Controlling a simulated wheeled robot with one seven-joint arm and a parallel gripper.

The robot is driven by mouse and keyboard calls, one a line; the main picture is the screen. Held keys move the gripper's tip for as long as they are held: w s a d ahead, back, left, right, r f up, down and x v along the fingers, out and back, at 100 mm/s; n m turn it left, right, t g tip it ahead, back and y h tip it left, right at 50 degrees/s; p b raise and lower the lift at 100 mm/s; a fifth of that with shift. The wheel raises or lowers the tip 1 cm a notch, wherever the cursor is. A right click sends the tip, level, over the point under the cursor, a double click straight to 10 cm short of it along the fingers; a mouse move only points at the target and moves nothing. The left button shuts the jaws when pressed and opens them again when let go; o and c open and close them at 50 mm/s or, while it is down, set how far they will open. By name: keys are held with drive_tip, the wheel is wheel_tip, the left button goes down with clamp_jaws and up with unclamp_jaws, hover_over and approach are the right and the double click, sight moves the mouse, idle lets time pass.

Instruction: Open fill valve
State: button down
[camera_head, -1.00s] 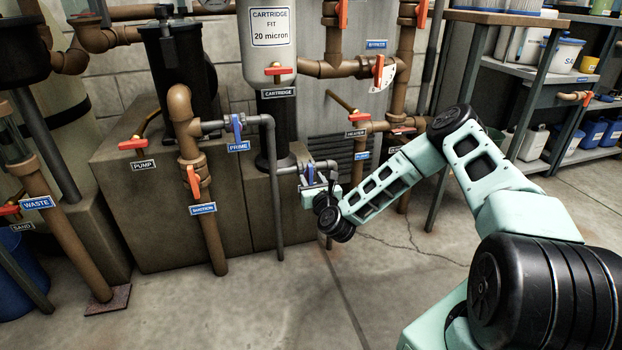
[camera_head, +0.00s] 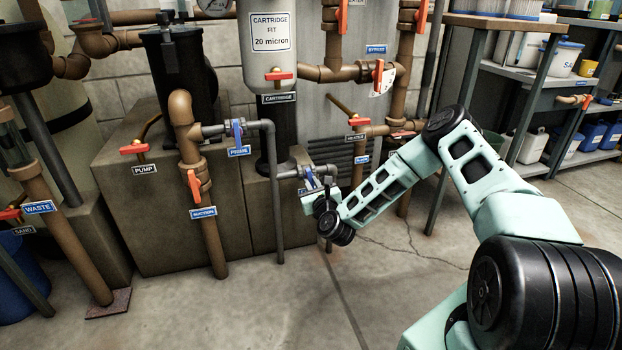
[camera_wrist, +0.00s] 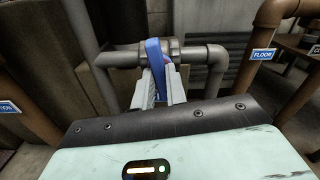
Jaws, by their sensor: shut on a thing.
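The valve with a blue lever handle (camera_wrist: 154,58) sits on a short grey horizontal pipe (camera_wrist: 120,59) with an elbow on its right, in the wrist view. My gripper (camera_wrist: 159,88) has its two pale fingers closed on either side of the lower part of that handle. In the head view my gripper (camera_head: 311,190) is at the low grey pipe (camera_head: 290,172), right of the PRIME valve (camera_head: 237,132). There the handle is small and partly hidden by my gripper, and the label beside it is unreadable.
A vertical grey pipe (camera_head: 278,215) stands just left of my gripper. Brown pipes with red-handled valves, such as the suction valve (camera_head: 194,186), stand further left. A shelf table (camera_head: 455,130) is at the right. The concrete floor (camera_head: 270,310) in front is clear.

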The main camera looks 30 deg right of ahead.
drive_tip(key=n, duration=0.1)
drive_tip(key=n+p, duration=0.1)
drive_tip(key=n, duration=0.1)
drive_tip(key=shift+a+r+n, duration=0.1)
drive_tip(key=shift+r+n, duration=0.15)
drive_tip(key=shift+n, duration=0.15)
drive_tip(key=n+p, duration=0.2)
drive_tip(key=n, duration=0.3)
drive_tip(key=n+p, duration=0.1)
drive_tip(key=n, duration=0.3)
drive_tip(key=shift+p, duration=0.3)
drive_tip(key=n, duration=0.3)
drive_tip(key=shift+f+n+p, duration=0.25)
drive_tip(key=shift+n+p, duration=0.1)
drive_tip(key=shift+n, duration=0.05)
drive_tip(key=c, duration=1.3)
unclamp_jaws()
drive_tip(key=shift+s, duration=0.1)
drive_tip(key=p+v, duration=0.3)
drive_tip(key=v, duration=0.3)
drive_tip(key=shift+s, duration=0.4)
